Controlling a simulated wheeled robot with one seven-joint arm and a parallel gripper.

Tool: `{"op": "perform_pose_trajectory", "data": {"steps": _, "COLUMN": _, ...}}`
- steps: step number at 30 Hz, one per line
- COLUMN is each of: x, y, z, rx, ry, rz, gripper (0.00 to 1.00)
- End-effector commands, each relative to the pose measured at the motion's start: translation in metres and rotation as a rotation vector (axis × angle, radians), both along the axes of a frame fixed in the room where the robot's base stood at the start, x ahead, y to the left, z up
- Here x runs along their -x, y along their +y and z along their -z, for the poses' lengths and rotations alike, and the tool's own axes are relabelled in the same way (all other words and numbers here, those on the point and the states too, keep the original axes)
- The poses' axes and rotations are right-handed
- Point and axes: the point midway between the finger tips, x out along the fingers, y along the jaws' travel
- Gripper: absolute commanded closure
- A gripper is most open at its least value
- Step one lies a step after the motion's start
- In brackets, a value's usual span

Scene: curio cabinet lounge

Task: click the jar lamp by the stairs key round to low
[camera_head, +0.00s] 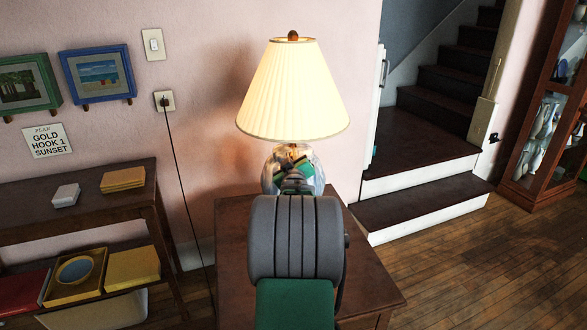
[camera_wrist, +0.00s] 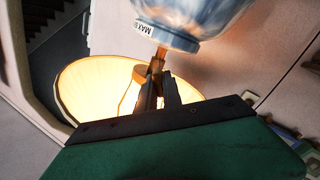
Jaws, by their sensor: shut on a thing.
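The jar lamp stands on a dark wooden side table (camera_head: 232,235) left of the stairs, with its pleated cream shade (camera_head: 292,95) glowing. Its glass jar (camera_head: 312,166) holds coloured pieces, and my arm covers its lower part. In the wrist view, which looks tilted, the bluish jar (camera_wrist: 195,22) has a label whose readable part begins "MAX". The lit shade (camera_wrist: 90,85) is below it. My gripper (camera_wrist: 158,85) is shut at the brass-coloured stem between jar and shade. The key is mostly hidden between its fingers, and its setting cannot be read.
A cord runs from the wall outlet (camera_head: 165,100) down past the table's left side. A shelf unit (camera_head: 70,205) with boxes stands left. The stairs (camera_head: 425,205) and a glass cabinet (camera_head: 545,120) are right. Wooden floor (camera_head: 470,270) is clear at front right.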

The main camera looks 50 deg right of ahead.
Motion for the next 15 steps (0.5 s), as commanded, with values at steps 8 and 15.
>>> {"op": "perform_pose_trajectory", "data": {"steps": 8, "x": -0.0008, "y": 0.0008, "z": 0.0075, "rx": 0.167, "ry": 0.202, "rz": 0.000, "gripper": 1.00}}
{"op": "perform_pose_trajectory", "data": {"steps": 15, "x": -0.0012, "y": 0.0011, "z": 0.0077, "rx": 0.311, "ry": 0.378, "rz": 0.002, "gripper": 1.00}}
